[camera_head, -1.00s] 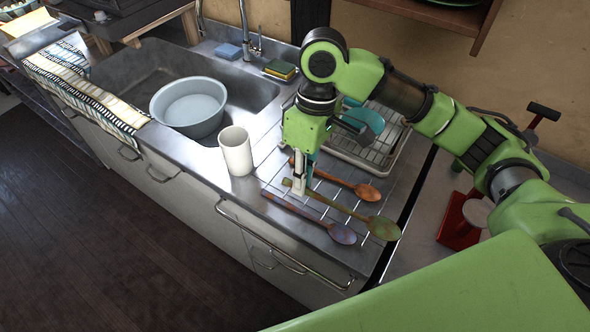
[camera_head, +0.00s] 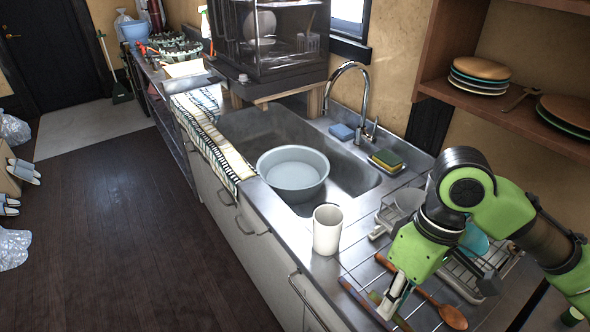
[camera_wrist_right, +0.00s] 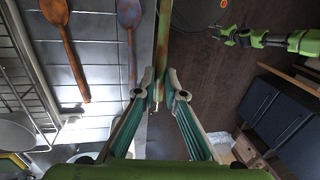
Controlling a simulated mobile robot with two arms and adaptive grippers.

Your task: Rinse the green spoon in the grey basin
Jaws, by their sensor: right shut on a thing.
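The green spoon shows as a mottled handle piece (camera_head: 375,297) at my right gripper (camera_head: 388,308) in the head view; its bowl is out of frame. In the wrist view the handle (camera_wrist_right: 163,45) runs between the fingertips (camera_wrist_right: 160,98) of my right gripper, which is shut on it. The spoon is low over the ribbed drainboard; I cannot tell whether it still touches. The grey basin (camera_head: 268,172) sits in the sink, to the left and farther back, with a pale surface inside. A green arm, my left, shows in the wrist view (camera_wrist_right: 270,39); its jaw state is unclear.
A white cup (camera_head: 327,230) stands between my right gripper and the basin. An orange-brown spoon (camera_head: 450,315) and a bluish-brown spoon (camera_head: 352,291) lie beside the gripper. A dish rack (camera_head: 462,281) is to the right. The faucet (camera_head: 365,92) rises behind the sink (camera_head: 245,130).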

